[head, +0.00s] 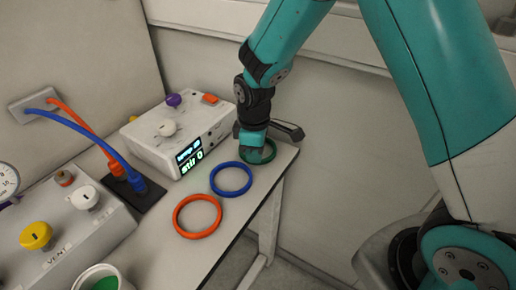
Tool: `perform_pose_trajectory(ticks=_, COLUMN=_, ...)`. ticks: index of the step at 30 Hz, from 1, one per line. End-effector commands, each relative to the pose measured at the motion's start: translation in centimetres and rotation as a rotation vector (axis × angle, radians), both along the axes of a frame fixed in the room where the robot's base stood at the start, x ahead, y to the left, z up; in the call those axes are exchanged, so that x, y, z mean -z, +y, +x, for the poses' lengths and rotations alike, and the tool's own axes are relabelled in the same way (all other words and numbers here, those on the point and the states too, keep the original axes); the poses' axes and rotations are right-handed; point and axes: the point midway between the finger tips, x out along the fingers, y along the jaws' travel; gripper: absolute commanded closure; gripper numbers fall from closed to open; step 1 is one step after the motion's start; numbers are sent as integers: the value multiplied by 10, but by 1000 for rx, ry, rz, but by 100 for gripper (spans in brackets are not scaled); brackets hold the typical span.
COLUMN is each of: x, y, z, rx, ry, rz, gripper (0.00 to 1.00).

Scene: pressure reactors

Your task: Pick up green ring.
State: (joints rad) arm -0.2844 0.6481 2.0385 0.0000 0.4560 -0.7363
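The green ring (273,153) lies at the far right corner of the table, beyond the blue ring. Part of it is hidden behind my gripper (262,143). My gripper is directly over or at the green ring, pointing down. Its fingertips are hard to make out, so I cannot tell whether they touch the ring or whether they are open or shut. The ring appears to rest on the table.
A blue ring (231,192) and an orange ring (197,228) lie nearer on the table (160,258). A white stirrer box (150,142) with a display stands close left of my gripper. A vent panel (75,228) and a cup with green contents (101,281) are further left. The table edge is close on the right.

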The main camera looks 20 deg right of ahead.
Motion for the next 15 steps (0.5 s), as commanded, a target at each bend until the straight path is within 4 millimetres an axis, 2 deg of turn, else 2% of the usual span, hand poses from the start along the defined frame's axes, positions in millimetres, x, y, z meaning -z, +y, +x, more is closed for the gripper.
perform_pose_trajectory(ticks=4, x=17, y=0, z=0, rx=0, ry=1, rz=0, gripper=83)
perform_pose_trajectory(ticks=11, x=19, y=1, z=1, rx=-1, ry=-1, rz=0, gripper=83)
perform_pose_trajectory(ticks=12, x=19, y=1, z=1, rx=-1, ry=-1, rz=0, gripper=85)
perform_pose_trajectory(ticks=14, x=19, y=1, z=1, rx=-1, ry=-1, rz=0, gripper=99)
perform_pose_trajectory(ticks=15, x=19, y=1, z=1, rx=-1, ry=-1, rz=0, gripper=100)
